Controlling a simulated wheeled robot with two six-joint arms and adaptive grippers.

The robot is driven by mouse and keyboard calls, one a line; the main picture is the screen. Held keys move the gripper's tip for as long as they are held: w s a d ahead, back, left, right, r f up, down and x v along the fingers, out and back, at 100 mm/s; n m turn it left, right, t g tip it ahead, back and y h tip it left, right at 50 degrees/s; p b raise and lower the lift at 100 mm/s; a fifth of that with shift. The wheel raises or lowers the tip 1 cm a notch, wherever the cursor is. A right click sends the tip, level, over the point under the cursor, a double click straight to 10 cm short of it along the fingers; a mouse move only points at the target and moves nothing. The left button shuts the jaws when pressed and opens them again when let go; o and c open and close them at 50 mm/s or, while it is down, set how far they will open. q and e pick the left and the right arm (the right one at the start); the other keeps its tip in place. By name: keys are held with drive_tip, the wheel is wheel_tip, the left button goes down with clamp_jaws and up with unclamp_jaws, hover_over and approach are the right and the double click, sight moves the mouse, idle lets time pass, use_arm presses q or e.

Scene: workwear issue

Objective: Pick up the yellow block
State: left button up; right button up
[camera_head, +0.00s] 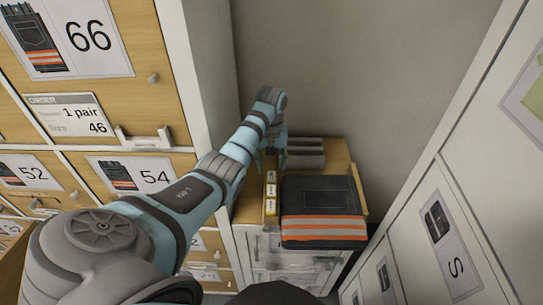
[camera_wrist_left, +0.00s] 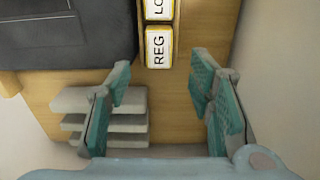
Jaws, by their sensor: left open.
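Small yellow-edged blocks with white label faces stand in a row on the wooden top of a low cabinet, left of the folded dark trousers (camera_head: 322,198). The nearest one to me in the head view (camera_head: 270,208) shows the most yellow. In the left wrist view one block reads "REG" (camera_wrist_left: 159,48), and another, cut by the frame edge, starts "LO" (camera_wrist_left: 158,9). My left gripper (camera_head: 273,153) is open and empty above the back of the cabinet top. Its fingers (camera_wrist_left: 160,77) point toward the "REG" block, which lies beyond the tips. My right gripper is not in view.
A grey stacked rack (camera_head: 306,153) stands at the back of the cabinet top (camera_head: 245,207), close to the left gripper. It also shows beside a finger in the wrist view (camera_wrist_left: 120,122). Numbered drawers (camera_head: 130,175) rise at left, white lockers (camera_head: 470,225) at right, a wall behind.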

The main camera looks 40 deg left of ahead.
sight(272, 174)
use_arm(q)
wheel_tip(272, 174, down, 4)
drive_tip(key=shift+f+b, duration=0.1)
drive_tip(key=shift+b, duration=0.45)
drive_tip(key=shift+w, duration=0.1)
drive_tip(key=c, duration=1.1)
drive_tip(key=shift+r, duration=0.25)
drive_tip(key=shift+c, duration=0.2)
